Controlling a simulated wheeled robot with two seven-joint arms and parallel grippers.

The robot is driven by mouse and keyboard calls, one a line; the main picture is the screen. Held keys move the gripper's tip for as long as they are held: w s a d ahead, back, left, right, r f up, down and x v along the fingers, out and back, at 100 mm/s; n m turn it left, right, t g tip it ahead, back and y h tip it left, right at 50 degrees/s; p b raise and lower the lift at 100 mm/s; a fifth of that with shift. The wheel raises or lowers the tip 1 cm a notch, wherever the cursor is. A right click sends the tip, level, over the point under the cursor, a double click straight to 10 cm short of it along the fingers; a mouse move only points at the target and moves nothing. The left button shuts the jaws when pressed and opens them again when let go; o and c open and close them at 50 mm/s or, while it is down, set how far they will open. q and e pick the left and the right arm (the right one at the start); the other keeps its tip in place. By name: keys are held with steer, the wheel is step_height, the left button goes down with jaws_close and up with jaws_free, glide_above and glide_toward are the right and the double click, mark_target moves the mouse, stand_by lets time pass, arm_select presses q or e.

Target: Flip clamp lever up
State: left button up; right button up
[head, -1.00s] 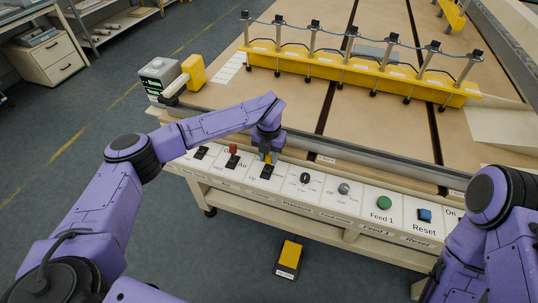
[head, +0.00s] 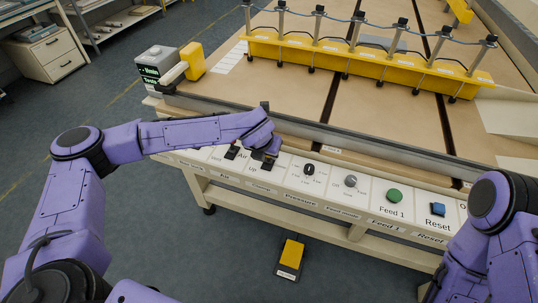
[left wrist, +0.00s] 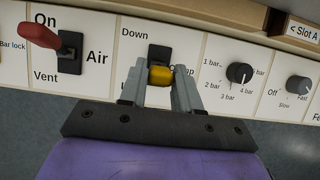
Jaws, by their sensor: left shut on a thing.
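The clamp lever has a yellow tip (left wrist: 161,75) on a black plate (left wrist: 158,54), seen in the left wrist view. "Down" is printed above the plate; the lettering below is partly hidden by my fingers. My left gripper (left wrist: 166,84) is shut on the yellow tip, with one finger on each side. In the head view my left gripper (head: 267,158) is over the clamp section of the control panel and hides most of the lever. My right arm shows at the right edge of the head view, but its gripper is out of sight.
Left of the clamp is the red air lever (left wrist: 40,36). To the right are the black pressure knob (left wrist: 239,73), a grey feed knob (head: 350,181), the green Feed 1 button (head: 394,196) and the blue Reset button (head: 438,209). A yellow pedal (head: 290,258) lies on the floor.

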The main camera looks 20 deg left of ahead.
arm_select(q)
steer(key=shift+s+f+t+b, duration=0.35)
steer(key=shift+t+b, duration=0.55)
steer(key=shift+b, duration=0.35)
steer(key=shift+s+r+t+b, duration=0.15)
steer(key=shift+s+t+b, duration=0.1)
steer(key=shift+t+b, duration=0.2)
steer(key=o, duration=1)
steer(key=shift+c, duration=0.2)
steer(key=v, duration=1)
steer(key=shift+s+r+b, duration=0.15)
steer(key=shift+r+b, duration=0.15)
steer(key=shift+b, duration=0.15)
steer(key=shift+a, duration=0.1)
